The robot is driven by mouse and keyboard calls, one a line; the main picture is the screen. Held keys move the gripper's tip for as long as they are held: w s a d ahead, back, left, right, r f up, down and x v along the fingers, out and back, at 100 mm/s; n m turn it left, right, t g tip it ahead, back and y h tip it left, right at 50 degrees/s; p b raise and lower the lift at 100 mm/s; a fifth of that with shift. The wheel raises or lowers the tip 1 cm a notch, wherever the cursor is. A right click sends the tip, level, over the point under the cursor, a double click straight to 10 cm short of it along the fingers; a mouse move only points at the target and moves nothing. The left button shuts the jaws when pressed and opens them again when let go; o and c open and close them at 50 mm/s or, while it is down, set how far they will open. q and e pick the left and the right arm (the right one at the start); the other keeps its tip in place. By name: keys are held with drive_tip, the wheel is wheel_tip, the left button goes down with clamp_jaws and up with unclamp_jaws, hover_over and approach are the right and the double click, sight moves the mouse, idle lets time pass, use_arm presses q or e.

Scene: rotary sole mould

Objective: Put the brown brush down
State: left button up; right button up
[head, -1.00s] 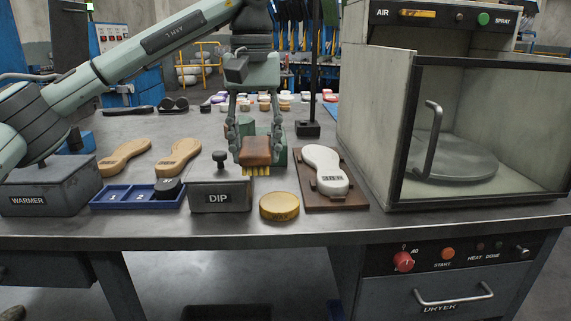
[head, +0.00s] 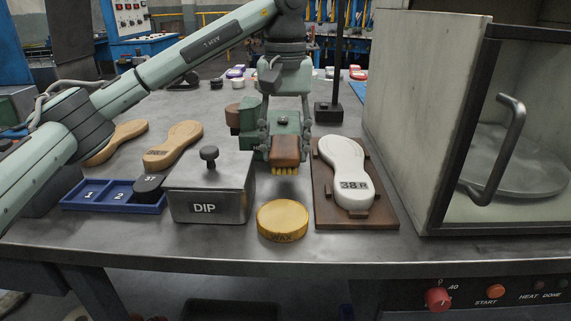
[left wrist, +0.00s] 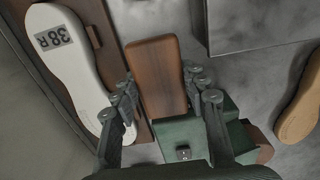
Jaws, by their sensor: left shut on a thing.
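The brown brush (head: 285,150) has a wooden block and yellow bristles pointing down. My left gripper (head: 287,140) is shut on it, behind the wax tin, between the DIP box and the white sole mould. In the left wrist view the brush (left wrist: 157,75) lies between the fingers of my left gripper (left wrist: 162,85). A green block (head: 252,115), perhaps a brush stand, is right by the gripper, with another brown piece (head: 233,118) at its left. I cannot tell whether the bristles touch the bench or a stand. My right gripper is not in view.
The DIP box (head: 210,190) stands left, the yellow wax tin (head: 283,220) in front. The white 38 R mould (head: 345,165) lies on a brown board (head: 385,210) at right. A blue tray (head: 75,197) and wooden lasts (head: 172,145) are left; a glass-fronted cabinet (head: 420,130) is right.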

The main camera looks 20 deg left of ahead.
use_arm(q)
wheel_tip(320, 180, down, 4)
drive_tip(key=shift+r, duration=0.2)
drive_tip(key=shift+f, duration=0.15)
drive_tip(key=o, duration=1)
